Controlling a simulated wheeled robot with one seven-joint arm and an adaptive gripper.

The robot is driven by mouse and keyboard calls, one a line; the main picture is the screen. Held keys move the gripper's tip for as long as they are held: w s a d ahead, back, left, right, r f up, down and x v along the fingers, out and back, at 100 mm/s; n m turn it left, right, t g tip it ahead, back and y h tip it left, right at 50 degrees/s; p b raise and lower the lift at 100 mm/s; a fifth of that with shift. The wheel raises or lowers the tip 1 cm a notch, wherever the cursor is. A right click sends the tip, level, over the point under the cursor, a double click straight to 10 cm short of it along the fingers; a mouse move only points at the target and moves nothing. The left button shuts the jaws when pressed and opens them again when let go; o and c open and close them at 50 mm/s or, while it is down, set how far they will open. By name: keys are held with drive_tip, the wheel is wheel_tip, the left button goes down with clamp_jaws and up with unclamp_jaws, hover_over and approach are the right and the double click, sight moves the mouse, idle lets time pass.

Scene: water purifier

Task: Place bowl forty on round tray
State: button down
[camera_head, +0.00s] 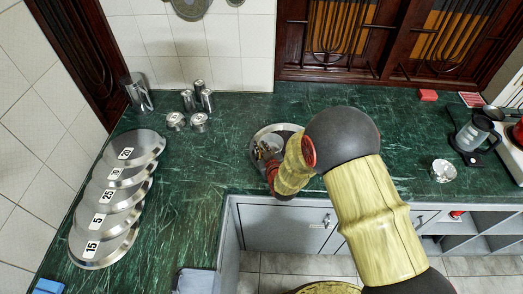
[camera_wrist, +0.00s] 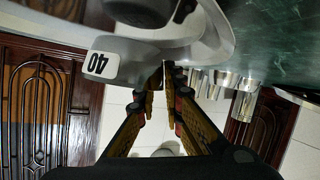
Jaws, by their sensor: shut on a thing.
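Bowl forty (camera_wrist: 125,68) is a metal bowl with a white "40" label, seen upside down at the upper left of the wrist view. My gripper (camera_wrist: 166,78) is shut on its rim. In the head view, my gripper (camera_head: 263,152) is over the left part of the round tray (camera_head: 258,134), a shiny metal disc on the green counter. A grey bowl shape (camera_head: 277,142) shows there beside the fingers, partly hidden by my arm. The tray's metal edge seems to show behind the bowl in the wrist view (camera_wrist: 220,32). I cannot tell whether the bowl touches the tray.
Several numbered metal lids (camera_head: 118,195) overlap along the left. Metal cups and canisters (camera_head: 199,120) stand at the back left. A small metal bowl (camera_head: 443,171) and a grey jug (camera_head: 473,133) are on the right. The counter left of the tray is clear.

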drive_tip(key=shift+f, duration=0.55)
drive_tip(key=shift+f, duration=0.15)
drive_tip(key=c, duration=1.9)
unclamp_jaws()
